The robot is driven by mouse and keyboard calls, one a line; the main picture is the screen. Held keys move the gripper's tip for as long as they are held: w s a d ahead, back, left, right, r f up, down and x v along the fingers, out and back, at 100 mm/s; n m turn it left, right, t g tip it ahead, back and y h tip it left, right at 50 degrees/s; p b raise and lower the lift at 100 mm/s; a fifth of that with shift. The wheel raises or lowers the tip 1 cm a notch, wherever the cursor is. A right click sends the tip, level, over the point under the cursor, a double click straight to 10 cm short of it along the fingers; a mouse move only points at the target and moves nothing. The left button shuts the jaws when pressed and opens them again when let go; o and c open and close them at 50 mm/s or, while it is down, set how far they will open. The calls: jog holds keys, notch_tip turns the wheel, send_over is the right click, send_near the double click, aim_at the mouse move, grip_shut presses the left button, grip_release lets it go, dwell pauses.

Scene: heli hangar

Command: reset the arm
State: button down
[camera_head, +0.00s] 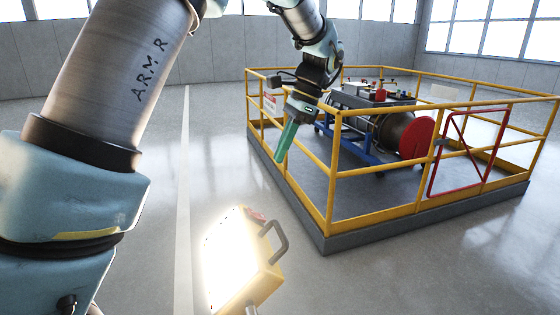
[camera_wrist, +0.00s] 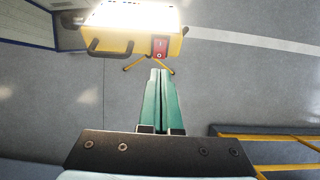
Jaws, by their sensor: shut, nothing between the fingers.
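My gripper (camera_head: 285,142) has green fingers and hangs from my raised arm, pointing down and slightly left, in the upper middle of the head view. Its fingers are shut with nothing between them. In the wrist view the green fingers (camera_wrist: 161,76) lie side by side, pointing toward a lit yellow work lamp (camera_wrist: 140,42). In the head view the lamp (camera_head: 262,281) stands lower and nearer, below the gripper and apart from it. My arm is bent, with its upper link filling the left of the head view.
A yellow railing (camera_head: 384,214) on a grey base encloses a machine with a red round end (camera_head: 416,138), right of and behind my gripper. A red-framed gate (camera_head: 466,150) is on its near side. The grey floor (camera_head: 130,265) left of the railing is mostly clear, with a white line (camera_head: 184,190).

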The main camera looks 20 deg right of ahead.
dwell(0.4)
jog(key=w+a+f+n+h, duration=0.1)
jog(key=a+f+n+h, duration=0.15)
jog(key=a+n, duration=0.65)
jog(key=w+a+f+n+h, duration=0.1)
jog(key=a+f+n+h, duration=0.2)
jog(key=a, duration=1.2)
jog(key=s+a+f+n, duration=0.1)
jog(key=s+a+n, duration=0.1)
jog(key=a, duration=0.3)
jog(key=s+a+f+n+t, duration=0.1)
jog(key=s+a+f+n, duration=0.1)
jog(key=s+a+n, duration=0.1)
jog(key=shift+a+f+n, duration=0.2)
jog(key=shift+a+n, duration=0.4)
jog(key=shift+a, duration=0.25)
jog(key=shift+y, duration=0.25)
